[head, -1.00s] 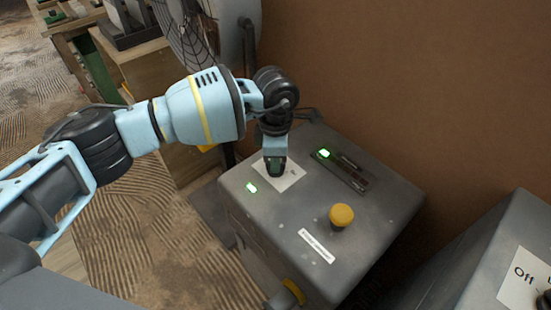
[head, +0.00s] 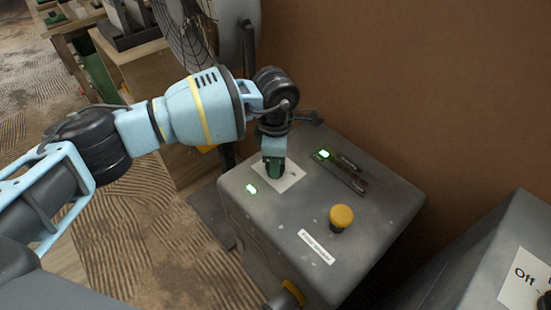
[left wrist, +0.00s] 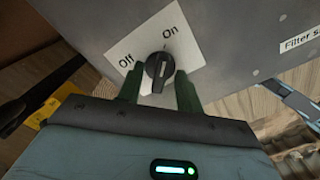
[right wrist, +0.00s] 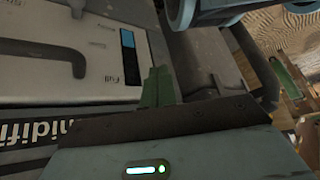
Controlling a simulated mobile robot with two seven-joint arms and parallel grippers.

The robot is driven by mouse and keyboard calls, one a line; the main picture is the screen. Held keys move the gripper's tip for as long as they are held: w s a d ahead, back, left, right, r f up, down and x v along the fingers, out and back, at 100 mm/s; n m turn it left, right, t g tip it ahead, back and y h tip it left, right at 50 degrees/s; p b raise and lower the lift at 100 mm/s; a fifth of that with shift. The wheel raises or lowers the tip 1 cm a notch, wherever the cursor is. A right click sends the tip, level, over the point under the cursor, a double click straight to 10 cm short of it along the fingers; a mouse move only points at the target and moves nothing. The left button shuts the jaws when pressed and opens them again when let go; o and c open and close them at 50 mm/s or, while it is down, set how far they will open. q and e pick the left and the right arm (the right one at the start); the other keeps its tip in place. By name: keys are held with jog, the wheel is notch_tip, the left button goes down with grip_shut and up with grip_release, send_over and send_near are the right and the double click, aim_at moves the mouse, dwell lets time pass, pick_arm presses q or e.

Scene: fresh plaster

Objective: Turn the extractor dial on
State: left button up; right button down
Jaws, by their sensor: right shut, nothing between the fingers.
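The extractor dial (left wrist: 160,71) is a black knob on a white plate (left wrist: 180,49) marked Off and On. Its white line points up and slightly right, closer to the On mark than to Off. My left gripper (left wrist: 159,88) has a green finger on each side of the knob, close against it. In the head view, my left gripper (head: 274,170) reaches down onto the plate and hides the knob. My right gripper (right wrist: 158,86) is shut and empty, near a grey machine in the right wrist view.
The grey cabinet (head: 290,222) also carries a yellow button (head: 341,217), a lit green lamp (head: 251,188) and a slotted panel (head: 348,175). A second grey box (head: 480,262) with an Off label stands at right. A fan (head: 190,35) stands behind. A brown wall backs the cabinet.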

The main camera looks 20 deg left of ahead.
pick_arm(q)
jog(key=shift+r, duration=3.95)
